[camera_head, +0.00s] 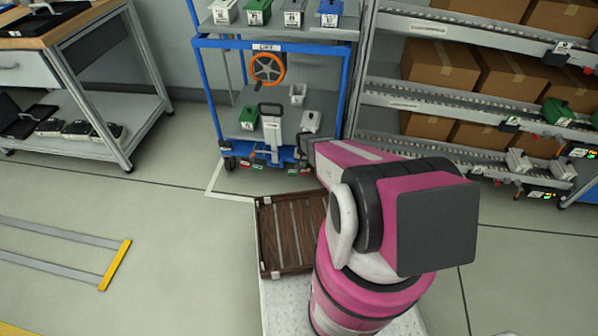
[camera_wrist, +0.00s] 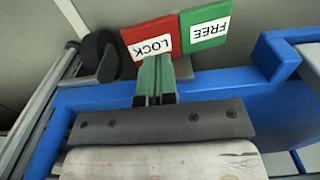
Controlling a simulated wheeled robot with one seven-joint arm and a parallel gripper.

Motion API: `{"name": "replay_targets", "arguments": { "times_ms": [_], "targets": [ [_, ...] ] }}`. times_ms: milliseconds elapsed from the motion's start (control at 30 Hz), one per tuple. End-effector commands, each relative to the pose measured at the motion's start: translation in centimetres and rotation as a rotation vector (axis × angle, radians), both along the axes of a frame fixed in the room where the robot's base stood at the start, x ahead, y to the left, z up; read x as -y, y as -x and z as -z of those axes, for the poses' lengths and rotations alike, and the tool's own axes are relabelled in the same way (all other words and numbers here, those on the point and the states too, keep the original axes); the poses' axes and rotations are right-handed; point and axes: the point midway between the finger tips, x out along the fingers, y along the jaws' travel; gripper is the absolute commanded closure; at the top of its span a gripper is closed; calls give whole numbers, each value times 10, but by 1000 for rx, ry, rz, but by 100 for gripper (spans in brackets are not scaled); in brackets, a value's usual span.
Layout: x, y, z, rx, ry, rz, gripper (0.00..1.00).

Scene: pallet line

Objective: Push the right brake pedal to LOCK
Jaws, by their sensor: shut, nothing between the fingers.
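The right brake pedal has a red LOCK plate (camera_wrist: 148,38) and a green FREE plate (camera_wrist: 205,28), side by side at the top of the wrist view, with their words upside down. My gripper (camera_wrist: 157,62) is shut and empty, its fingertips overlapping the lower edge of the LOCK plate in this view. I cannot tell whether they touch it. In the head view the gripper end (camera_head: 306,148) is at the lower right of the blue cart (camera_head: 205,100), and the small red and green plates (camera_head: 298,170) show just below it.
A black caster wheel (camera_wrist: 98,55) and a blue cart bar (camera_wrist: 215,90) are close to my fingers. A roller rack (camera_head: 425,97) with cardboard boxes stands right of the cart. A workbench (camera_head: 95,30) is at the left. Open floor (camera_head: 170,225) lies in front of the bench.

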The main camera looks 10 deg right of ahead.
Motion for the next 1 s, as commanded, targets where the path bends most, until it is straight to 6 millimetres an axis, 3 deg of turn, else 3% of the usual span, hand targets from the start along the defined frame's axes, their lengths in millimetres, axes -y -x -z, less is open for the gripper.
{"name": "replay_targets", "arguments": {
  "times_ms": [1000],
  "targets": [
    [0,0,13,0,0,0,100]
  ]
}}
